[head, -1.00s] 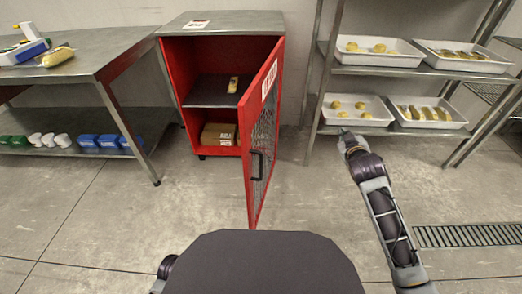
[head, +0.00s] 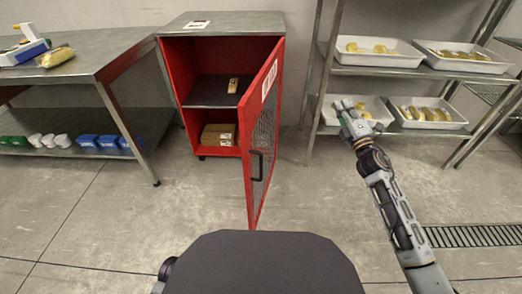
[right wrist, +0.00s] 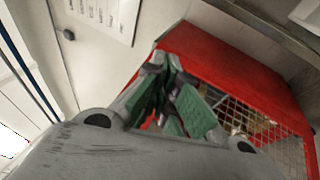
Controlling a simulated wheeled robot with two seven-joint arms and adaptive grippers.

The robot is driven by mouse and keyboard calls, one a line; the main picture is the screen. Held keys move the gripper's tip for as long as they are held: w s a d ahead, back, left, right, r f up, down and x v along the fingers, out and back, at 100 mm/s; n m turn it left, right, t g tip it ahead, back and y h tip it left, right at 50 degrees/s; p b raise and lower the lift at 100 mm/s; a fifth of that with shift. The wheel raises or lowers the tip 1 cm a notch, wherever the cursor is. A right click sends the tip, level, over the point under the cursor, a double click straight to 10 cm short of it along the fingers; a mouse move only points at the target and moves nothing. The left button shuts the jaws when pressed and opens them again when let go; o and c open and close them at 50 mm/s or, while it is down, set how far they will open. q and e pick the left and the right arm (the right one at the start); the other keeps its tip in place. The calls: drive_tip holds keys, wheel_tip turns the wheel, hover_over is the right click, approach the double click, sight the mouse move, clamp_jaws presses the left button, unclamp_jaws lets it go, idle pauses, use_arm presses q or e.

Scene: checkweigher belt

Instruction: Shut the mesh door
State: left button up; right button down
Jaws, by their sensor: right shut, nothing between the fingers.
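The red cabinet (head: 190,125) stands against the wall with its mesh door (head: 262,140) wide open. The door is hinged at the cabinet's right side and sticks out towards me, with a black handle (head: 257,165) on it. My right gripper (head: 345,105) is shut and empty, raised to the right of the door and apart from it, in front of the shelf rack. In the right wrist view, the shut fingers (right wrist: 165,72) show in front of red framing and mesh (right wrist: 260,125). My left gripper is not in view.
A brown box (head: 218,134) and a small item (head: 233,85) are inside the cabinet. A steel table (head: 110,52) stands left. The rack (head: 385,72) with white trays of food stands right. The floor before the door is clear.

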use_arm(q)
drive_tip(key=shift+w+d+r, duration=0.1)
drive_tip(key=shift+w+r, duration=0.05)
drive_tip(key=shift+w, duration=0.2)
use_arm(e)
drive_tip(key=s+a+f+n+g+y, duration=0.5)
drive_tip(key=s+a+n+g+y, duration=0.1)
drive_tip(key=n, duration=0.8)
drive_tip(key=s+a+f+n+g+y, duration=0.5)
drive_tip(key=s+a+n+g, duration=0.3)
drive_tip(key=n, duration=0.6)
drive_tip(key=g, duration=0.2)
drive_tip(key=shift+s+f+n+g+y, duration=0.15)
drive_tip(key=shift+s+n+g+y, duration=0.15)
drive_tip(key=shift+n+y, duration=0.1)
drive_tip(key=b, duration=0.3)
approach(253, 148)
drive_tip(key=x, duration=0.4)
drive_tip(key=shift+s+a, duration=0.15)
drive_tip(key=shift+a, duration=0.2)
drive_tip(key=shift+x, duration=0.9)
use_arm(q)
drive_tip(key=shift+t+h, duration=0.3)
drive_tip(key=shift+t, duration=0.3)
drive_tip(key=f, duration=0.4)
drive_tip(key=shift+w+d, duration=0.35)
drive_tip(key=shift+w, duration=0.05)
use_arm(e)
drive_tip(key=shift+a, duration=0.35)
